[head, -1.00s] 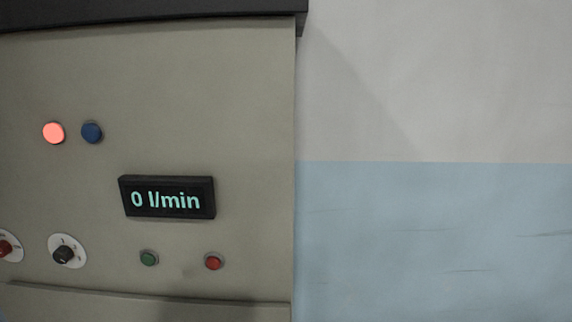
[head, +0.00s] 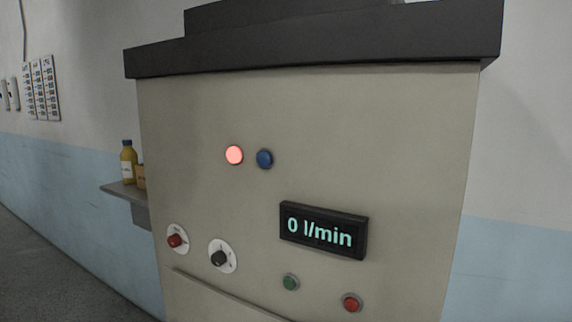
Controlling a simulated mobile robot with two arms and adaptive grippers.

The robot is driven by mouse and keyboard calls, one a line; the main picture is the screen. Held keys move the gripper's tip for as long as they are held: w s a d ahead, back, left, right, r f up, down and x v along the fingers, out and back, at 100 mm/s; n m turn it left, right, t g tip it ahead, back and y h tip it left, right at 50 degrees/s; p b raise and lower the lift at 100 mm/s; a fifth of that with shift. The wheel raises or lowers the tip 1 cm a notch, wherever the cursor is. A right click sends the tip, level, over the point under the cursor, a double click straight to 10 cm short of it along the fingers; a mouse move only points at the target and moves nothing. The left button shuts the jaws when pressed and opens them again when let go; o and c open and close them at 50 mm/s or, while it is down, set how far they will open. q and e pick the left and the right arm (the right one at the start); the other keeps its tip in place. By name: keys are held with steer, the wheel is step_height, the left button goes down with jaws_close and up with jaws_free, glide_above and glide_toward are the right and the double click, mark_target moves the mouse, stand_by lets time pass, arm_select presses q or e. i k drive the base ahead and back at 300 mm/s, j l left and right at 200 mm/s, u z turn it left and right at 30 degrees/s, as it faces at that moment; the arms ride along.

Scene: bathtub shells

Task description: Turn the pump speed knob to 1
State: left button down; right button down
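A beige control cabinet (head: 200,110) stands in front of me in the head view. On its lower left are two knobs on white dials: a red knob (head: 175,240) and a black knob (head: 219,258). The dial marks are too small to read, so I cannot tell which knob is the pump speed one or its setting. A black display (head: 323,231) to their right reads "0 l/min". Neither of my grippers is in view.
A lit red lamp (head: 234,155) and a blue button (head: 265,158) sit above. A green button (head: 290,282) and a red button (head: 352,302) sit below the display. A shelf (head: 125,192) with a yellow bottle (head: 128,162) is left of the cabinet. Open floor (head: 60,275) lies at lower left.

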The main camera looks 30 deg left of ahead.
mark_target(219, 259)
steer(key=u, duration=1.3)
